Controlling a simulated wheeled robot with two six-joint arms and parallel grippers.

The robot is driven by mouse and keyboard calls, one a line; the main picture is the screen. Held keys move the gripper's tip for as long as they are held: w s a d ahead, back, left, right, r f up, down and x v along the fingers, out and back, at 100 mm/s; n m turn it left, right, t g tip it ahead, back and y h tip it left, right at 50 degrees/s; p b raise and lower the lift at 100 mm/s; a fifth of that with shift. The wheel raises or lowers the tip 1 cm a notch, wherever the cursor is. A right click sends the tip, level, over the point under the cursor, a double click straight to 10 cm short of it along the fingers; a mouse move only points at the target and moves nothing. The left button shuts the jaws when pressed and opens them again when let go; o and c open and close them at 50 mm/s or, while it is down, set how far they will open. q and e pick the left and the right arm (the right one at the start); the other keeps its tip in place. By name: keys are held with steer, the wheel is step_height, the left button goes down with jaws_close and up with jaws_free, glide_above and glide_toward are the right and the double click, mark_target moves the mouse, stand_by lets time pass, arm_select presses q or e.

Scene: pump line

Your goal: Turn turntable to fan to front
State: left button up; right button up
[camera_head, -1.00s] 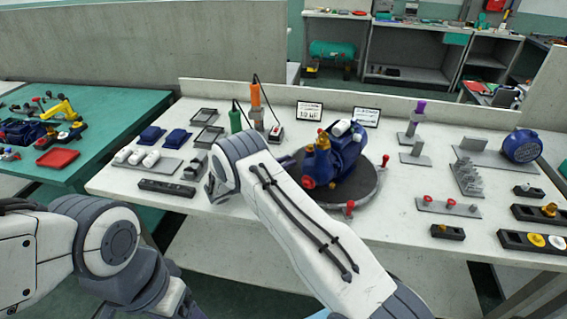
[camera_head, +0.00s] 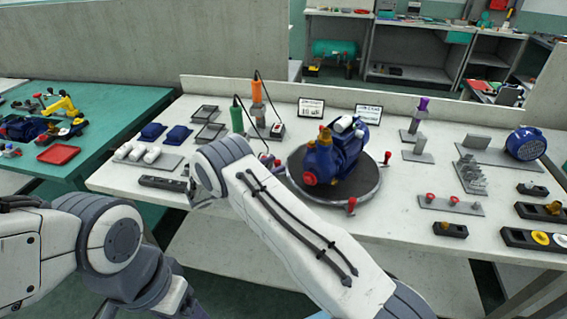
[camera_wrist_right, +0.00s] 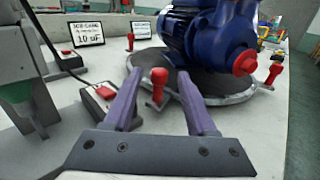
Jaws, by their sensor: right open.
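The turntable (camera_head: 372,196) is a dark round disc on the bench with red-knobbed handles around its rim. A blue pump (camera_head: 340,150) stands on it, its red-capped end turned to the front left and its motor end toward the back. In the right wrist view, my right gripper (camera_wrist_right: 159,80) is open, its purple fingers on either side of a red rim knob (camera_wrist_right: 159,74). I cannot tell whether they touch it. The turntable rim (camera_wrist_right: 235,98) lies just beyond. In the head view my right arm mostly hides this gripper. My left arm shows at lower left without its gripper.
A green tool (camera_head: 236,118) and an orange tool (camera_head: 257,92) stand left of the turntable, near a red-button box (camera_wrist_right: 105,92). Two label cards (camera_head: 311,108) stand behind. A knobbed plate (camera_head: 450,204) lies to the right. Bare bench surrounds the turntable's front.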

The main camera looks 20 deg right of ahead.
steer(key=shift+s+a+b, duration=0.15)
steer(key=shift+s+a, duration=0.05)
steer(key=shift+a, duration=1)
steer(key=shift+s+a+b, duration=0.15)
steer(key=shift+a, duration=1)
